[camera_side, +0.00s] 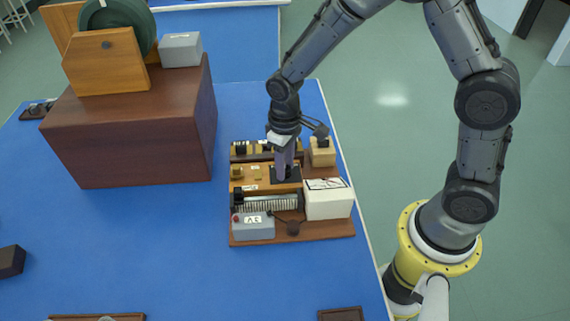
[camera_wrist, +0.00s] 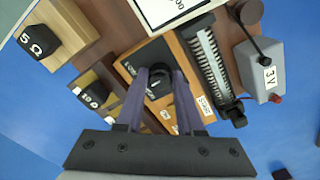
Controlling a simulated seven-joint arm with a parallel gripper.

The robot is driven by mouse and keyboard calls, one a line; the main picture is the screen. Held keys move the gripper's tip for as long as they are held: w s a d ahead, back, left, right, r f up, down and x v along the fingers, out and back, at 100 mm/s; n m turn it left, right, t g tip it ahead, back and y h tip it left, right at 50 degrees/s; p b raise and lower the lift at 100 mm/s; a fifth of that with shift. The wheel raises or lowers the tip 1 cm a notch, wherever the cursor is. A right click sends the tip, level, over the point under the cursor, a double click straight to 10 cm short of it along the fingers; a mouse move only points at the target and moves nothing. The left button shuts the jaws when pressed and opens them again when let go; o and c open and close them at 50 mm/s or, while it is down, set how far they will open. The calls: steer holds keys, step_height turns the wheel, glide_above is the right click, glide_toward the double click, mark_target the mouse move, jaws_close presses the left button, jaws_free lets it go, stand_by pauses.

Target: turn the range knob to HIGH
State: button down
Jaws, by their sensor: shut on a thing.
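The range knob (camera_wrist: 157,88) is a dark knob on a black plate with pale lettering, set on an orange wooden block (camera_wrist: 184,52). In the wrist view my gripper (camera_wrist: 161,80) reaches down over the plate, its purple fingers shut on the knob. The fingers hide part of the knob and of the lettering, so I cannot read its setting. In the side view the gripper (camera_side: 286,175) points straight down onto the black plate (camera_side: 294,181); the knob itself is hidden there.
Around the block on the brown board (camera_side: 320,230) stand a coil (camera_side: 270,203), a grey 3V box (camera_side: 254,228), a white meter (camera_side: 327,200) and a small wooden 5 Ω block (camera_side: 322,153). A large brown box (camera_side: 135,135) stands left. The blue bench (camera_side: 150,260) is mostly clear in front.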

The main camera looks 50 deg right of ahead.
steer(key=n, duration=0.3)
steer(key=shift+n, duration=0.3)
steer(key=shift+r+n, duration=0.1)
steer(key=shift+n, duration=1.7)
steer(key=c, duration=0.5)
jaws_free()
steer(key=shift+c, duration=0.2)
step_height(320, 180, up, 14)
